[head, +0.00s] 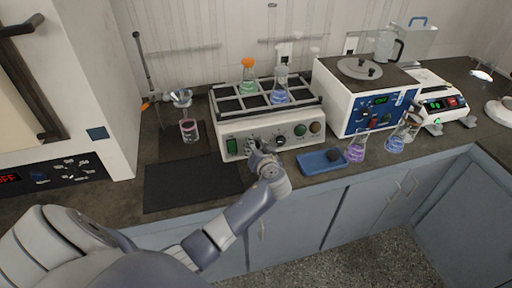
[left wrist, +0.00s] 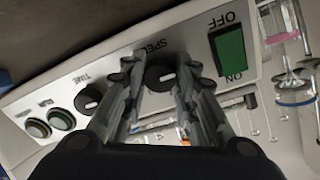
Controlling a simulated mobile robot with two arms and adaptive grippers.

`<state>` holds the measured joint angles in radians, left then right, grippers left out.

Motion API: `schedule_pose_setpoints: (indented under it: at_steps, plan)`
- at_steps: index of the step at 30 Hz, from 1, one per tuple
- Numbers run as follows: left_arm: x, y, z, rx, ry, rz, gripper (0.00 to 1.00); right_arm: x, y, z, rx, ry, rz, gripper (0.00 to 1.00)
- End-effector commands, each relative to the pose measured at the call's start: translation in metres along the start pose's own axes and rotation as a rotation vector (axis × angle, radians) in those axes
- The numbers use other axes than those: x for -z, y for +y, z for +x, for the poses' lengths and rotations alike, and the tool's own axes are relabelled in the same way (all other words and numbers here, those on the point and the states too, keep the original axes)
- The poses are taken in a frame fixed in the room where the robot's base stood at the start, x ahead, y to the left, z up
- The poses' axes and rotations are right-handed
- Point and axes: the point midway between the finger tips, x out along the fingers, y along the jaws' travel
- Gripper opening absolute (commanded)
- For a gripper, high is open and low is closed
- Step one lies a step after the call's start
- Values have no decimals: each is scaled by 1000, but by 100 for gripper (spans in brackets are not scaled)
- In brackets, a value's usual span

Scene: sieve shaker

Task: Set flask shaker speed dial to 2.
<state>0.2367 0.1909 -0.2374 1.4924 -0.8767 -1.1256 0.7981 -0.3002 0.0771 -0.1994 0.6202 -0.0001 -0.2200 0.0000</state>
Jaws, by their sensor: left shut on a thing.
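The flask shaker (head: 224,124) is a white box with a rack holding flasks on top. Its front panel also shows in the left wrist view (left wrist: 120,62). My left gripper (head: 252,147) is at that panel, and in the left wrist view its fingers (left wrist: 160,85) are shut on the black speed dial (left wrist: 160,72), one on each side. The partly covered label "SPEE..." is beside the dial. The dial's pointer and scale numbers are hidden, so its setting cannot be read. In the head view the gripper covers the dial. My right gripper is not in view.
A green power switch (left wrist: 230,52) and a time dial (left wrist: 88,99) flank the speed dial. A blue tray (head: 309,168) and a purple flask (head: 356,152) stand to the right. A dark mat (head: 190,184) lies in front on the left. A water bath (head: 345,105) stands beyond.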

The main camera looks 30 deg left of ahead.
Motion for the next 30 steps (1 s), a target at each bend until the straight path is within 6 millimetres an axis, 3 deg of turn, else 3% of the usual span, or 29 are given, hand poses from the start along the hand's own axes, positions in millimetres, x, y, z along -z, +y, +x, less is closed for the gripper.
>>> schedule_pose_setpoints:
  at_steps: [11, 30]
  plan:
    - [1, 0, -1, -3, -6, 143, 3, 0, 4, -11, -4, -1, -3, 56]
    - [2, 0, -1, -11, -27, 736, 3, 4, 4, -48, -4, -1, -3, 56]
